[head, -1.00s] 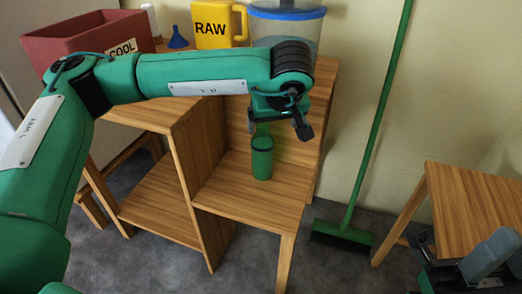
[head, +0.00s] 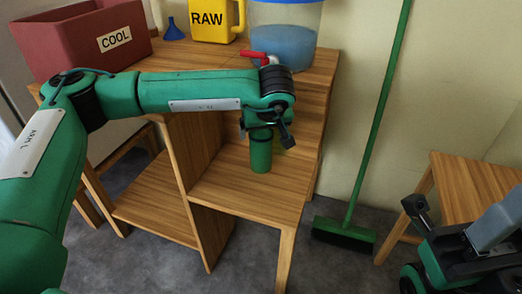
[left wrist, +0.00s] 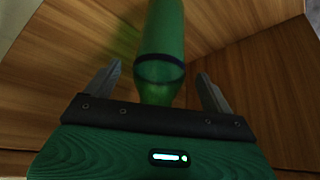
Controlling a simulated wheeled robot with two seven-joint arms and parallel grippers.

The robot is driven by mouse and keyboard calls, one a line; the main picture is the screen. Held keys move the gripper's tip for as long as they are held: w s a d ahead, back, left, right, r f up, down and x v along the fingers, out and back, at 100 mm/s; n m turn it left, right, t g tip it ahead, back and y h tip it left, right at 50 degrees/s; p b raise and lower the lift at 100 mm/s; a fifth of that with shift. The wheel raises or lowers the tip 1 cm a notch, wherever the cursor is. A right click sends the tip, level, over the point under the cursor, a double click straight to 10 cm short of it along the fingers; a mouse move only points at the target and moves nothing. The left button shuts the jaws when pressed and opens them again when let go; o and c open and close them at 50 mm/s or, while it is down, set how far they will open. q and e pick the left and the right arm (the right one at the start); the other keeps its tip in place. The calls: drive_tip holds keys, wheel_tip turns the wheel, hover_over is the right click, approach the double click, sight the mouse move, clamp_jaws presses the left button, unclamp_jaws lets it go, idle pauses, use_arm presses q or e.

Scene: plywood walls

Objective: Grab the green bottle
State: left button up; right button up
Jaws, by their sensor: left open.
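The green bottle (head: 261,157) stands upright on the lower wooden shelf. My left gripper (head: 267,132) is above it, reaching down around its top. In the left wrist view, the bottle (left wrist: 162,35) extends up from between the two open fingers of the left gripper (left wrist: 157,92). A gap shows on each side, and the fingers do not close on it. Part of my right arm and its gripper (head: 432,225) shows at the lower right; its jaws are not clear.
A red crate marked COOL (head: 80,42), a blue funnel (head: 173,30), a yellow RAW jug (head: 212,20) and a blue-lidded water container with red tap (head: 285,40) stand on the upper shelf. A green broom (head: 375,120) leans on the wall. A wooden table (head: 470,185) stands right.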

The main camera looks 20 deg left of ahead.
use_arm(q)
drive_tip(key=shift+x, duration=1)
drive_tip(key=c, duration=1.7)
clamp_jaws()
drive_tip(key=shift+r, duration=0.25)
